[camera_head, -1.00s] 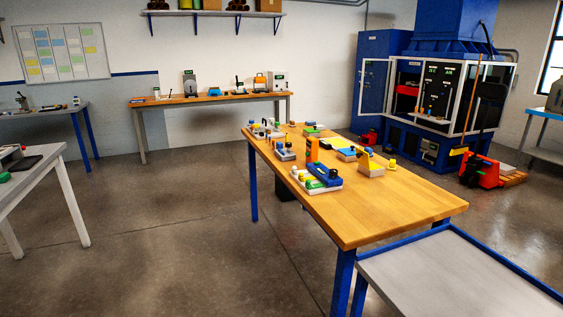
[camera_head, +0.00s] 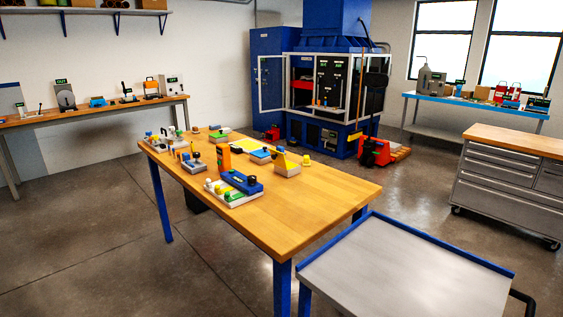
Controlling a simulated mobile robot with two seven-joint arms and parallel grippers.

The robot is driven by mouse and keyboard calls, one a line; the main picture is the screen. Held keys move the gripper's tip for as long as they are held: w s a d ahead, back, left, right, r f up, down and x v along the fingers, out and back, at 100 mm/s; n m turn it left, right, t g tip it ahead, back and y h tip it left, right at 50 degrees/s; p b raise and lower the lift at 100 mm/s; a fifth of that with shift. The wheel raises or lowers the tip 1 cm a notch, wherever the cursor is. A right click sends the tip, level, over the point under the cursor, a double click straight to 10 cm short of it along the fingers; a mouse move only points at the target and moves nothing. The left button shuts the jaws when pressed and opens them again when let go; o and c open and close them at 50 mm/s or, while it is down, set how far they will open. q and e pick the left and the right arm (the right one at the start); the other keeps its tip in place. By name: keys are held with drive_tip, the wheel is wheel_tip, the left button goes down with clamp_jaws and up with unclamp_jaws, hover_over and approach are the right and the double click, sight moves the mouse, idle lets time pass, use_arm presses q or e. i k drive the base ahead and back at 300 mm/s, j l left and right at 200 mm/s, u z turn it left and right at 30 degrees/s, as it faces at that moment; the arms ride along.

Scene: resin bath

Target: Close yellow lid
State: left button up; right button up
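A small beige box (camera_head: 289,169) stands on the wooden table (camera_head: 320,196), right of the table's middle. A flat yellow panel (camera_head: 248,143) lies farther back on the same table. Neither of my grippers is in view.
An orange upright block (camera_head: 224,160) and a blue-topped device (camera_head: 240,184) stand left of the box, with several other small devices. The table's front right is bare. A grey cart (camera_head: 400,270) stands before it. A drawer cabinet (camera_head: 505,185) is at right.

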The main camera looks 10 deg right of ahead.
sight(278, 158)
drive_tip(key=i+j+z, duration=0.25)
drive_tip(key=z, duration=0.25)
drive_tip(key=i+j, duration=0.2)
drive_tip(key=j, duration=0.15)
drive_tip(key=i+j+z, duration=0.15)
drive_tip(key=j, duration=0.25)
drive_tip(key=i+j, duration=0.2)
drive_tip(key=j, duration=0.15)
drive_tip(key=i+j+z, duration=0.15)
drive_tip(key=j, duration=0.25)
drive_tip(key=i+j, duration=0.2)
drive_tip(key=j, duration=0.2)
drive_tip(key=i+j+z, duration=0.15)
drive_tip(key=j, duration=0.25)
